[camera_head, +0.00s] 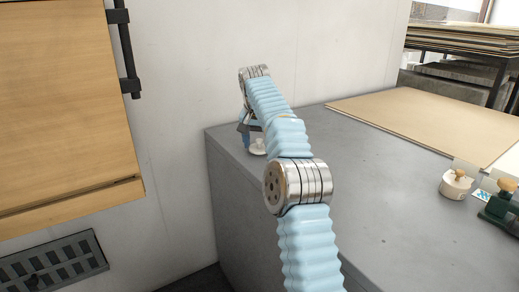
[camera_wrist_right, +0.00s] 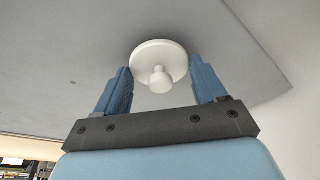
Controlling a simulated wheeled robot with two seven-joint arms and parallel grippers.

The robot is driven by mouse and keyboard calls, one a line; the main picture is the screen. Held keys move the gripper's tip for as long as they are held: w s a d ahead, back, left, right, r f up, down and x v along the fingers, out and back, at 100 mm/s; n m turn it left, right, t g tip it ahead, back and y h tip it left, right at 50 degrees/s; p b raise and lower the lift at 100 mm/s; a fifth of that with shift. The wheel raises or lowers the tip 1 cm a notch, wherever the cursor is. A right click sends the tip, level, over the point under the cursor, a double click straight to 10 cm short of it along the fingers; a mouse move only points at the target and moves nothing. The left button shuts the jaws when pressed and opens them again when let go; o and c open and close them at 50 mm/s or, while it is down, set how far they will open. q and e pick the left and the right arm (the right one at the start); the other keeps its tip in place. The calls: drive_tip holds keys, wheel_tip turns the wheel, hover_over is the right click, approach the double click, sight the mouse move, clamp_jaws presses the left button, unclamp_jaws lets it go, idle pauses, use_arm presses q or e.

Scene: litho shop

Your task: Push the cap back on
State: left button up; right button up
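A white round cap-like disc (camera_wrist_right: 148,48) with a small knob (camera_wrist_right: 160,80) in its middle lies on the grey top in the right wrist view. In the head view the white piece (camera_head: 258,147) is near the far left corner of the grey cabinet, partly hidden by my arm. My right gripper (camera_head: 246,138) is over it. In the wrist view the right gripper (camera_wrist_right: 158,72) has its two blue fingers spread, one on each side of the knob, with clear gaps to it. My left gripper is not in view.
The grey cabinet top (camera_head: 375,195) is mostly clear. A tan board (camera_head: 430,120) lies at the back. At the right stand a white round container (camera_head: 456,185) with a wooden-looking knob and a dark green object (camera_head: 497,208). A wall is behind; a wooden panel (camera_head: 65,110) is at left.

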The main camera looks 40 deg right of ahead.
drive_tip(key=c, duration=0.4)
drive_tip(key=shift+r, duration=0.1)
drive_tip(key=shift+r+p, duration=0.75)
drive_tip(key=shift+r, duration=0.2)
drive_tip(key=s+a+r, duration=0.2)
drive_tip(key=a+r, duration=0.1)
drive_tip(key=s+a+r+b, duration=0.1)
drive_tip(key=s+a+r, duration=0.2)
drive_tip(key=a+r, duration=0.1)
drive_tip(key=s+a+r+b, duration=0.1)
drive_tip(key=s+a+r, duration=0.2)
drive_tip(key=a+r, duration=0.1)
drive_tip(key=shift+a, duration=0.15)
